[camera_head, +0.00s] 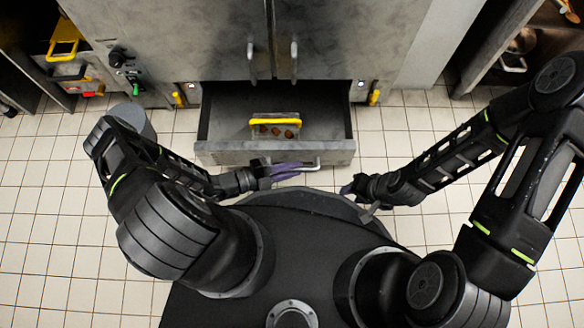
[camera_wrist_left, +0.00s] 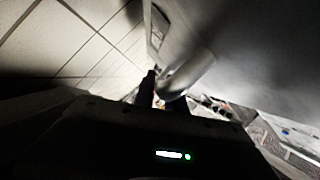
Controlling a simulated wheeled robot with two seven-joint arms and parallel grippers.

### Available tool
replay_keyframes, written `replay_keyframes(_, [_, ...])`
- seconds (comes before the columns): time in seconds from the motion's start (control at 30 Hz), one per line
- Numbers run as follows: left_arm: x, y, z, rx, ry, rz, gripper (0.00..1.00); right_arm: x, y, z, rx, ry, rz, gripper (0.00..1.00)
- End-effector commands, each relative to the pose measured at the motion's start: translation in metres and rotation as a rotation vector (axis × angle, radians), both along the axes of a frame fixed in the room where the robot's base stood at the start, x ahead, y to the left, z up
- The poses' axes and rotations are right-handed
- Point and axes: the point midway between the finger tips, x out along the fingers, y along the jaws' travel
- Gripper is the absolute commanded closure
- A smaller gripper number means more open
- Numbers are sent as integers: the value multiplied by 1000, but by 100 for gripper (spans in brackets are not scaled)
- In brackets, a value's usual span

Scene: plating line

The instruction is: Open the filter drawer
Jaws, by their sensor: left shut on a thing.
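The filter drawer (camera_head: 228,153) is pulled out below the grey cabinet, its inside in view from above. A clear container with a yellow handle (camera_head: 280,120) and several brown pieces sits inside it. The drawer's metal bar handle (camera_head: 308,166) is on its front. My left gripper (camera_head: 288,171) is shut on this handle, with its purple fingers at the bar. In the left wrist view the bar handle (camera_wrist_left: 188,75) runs to the dark fingertips (camera_wrist_left: 160,92). My right gripper (camera_head: 354,200) is open and empty, to the right of the handle and apart from the drawer.
Two upright door handles (camera_head: 294,58) are on the cabinet above the drawer. A yellow-handled item (camera_head: 64,42) is at the upper left. Tiled floor (camera_head: 410,130) is clear to the right of the drawer. My base is close in front of the drawer.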

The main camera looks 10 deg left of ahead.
Motion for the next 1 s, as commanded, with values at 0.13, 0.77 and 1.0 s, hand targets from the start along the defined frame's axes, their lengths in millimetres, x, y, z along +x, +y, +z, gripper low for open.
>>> replay_keyframes(0.13, [-1,0,-1,2,2,-1,100,0,0,0,0,0,0,64])
replay_keyframes(0.77, [-1,2,1,1,1,0,63,0,0,1,0,1,0,64])
replay_keyframes(1.0, [-16,25,8,3,2,1,63,-1,0,10,1,4,1,64])
